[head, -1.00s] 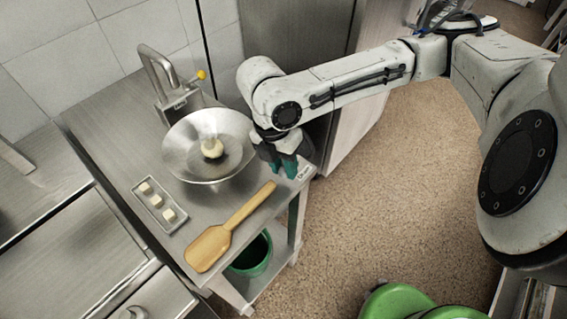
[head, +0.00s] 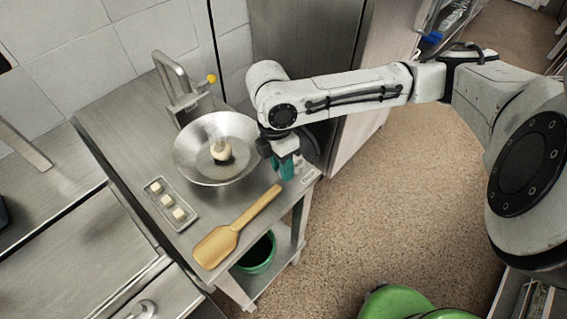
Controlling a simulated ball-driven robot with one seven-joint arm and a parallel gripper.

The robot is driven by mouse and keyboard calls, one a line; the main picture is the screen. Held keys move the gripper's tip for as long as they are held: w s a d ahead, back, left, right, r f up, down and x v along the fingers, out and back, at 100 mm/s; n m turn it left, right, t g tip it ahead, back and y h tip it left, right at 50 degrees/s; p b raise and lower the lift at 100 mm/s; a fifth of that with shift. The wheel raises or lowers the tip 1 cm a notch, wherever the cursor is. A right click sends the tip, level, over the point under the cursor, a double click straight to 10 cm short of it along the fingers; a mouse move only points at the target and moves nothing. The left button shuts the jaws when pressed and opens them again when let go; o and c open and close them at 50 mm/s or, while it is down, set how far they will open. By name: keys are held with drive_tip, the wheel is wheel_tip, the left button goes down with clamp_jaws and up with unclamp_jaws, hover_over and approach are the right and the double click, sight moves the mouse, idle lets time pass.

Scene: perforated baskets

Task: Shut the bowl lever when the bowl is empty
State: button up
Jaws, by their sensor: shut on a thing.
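The steel bowl (head: 192,163) stands on the metal table, below a tap-like fixture. A pale round lump (head: 221,151) lies in its middle, so it is not empty. A lever with a yellow knob (head: 212,78) sticks out at the fixture's upper right. My gripper (head: 288,167), with teal fingers, points down just right of the bowl, low over the table's right edge. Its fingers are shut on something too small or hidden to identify. The gripper is well away from the yellow knob.
A wooden paddle (head: 236,228) lies in front. A green bucket (head: 258,254) stands on the shelf below. A tall metal cabinet (head: 300,50) stands behind my arm.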

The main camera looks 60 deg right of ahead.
drive_tip(key=o, duration=1)
drive_tip(key=shift+o, duration=0.2)
wheel_tip(320, 180, up, 11)
drive_tip(key=w+d, duration=0.1)
drive_tip(key=w, duration=0.1)
drive_tip(key=shift+f, duration=0.2)
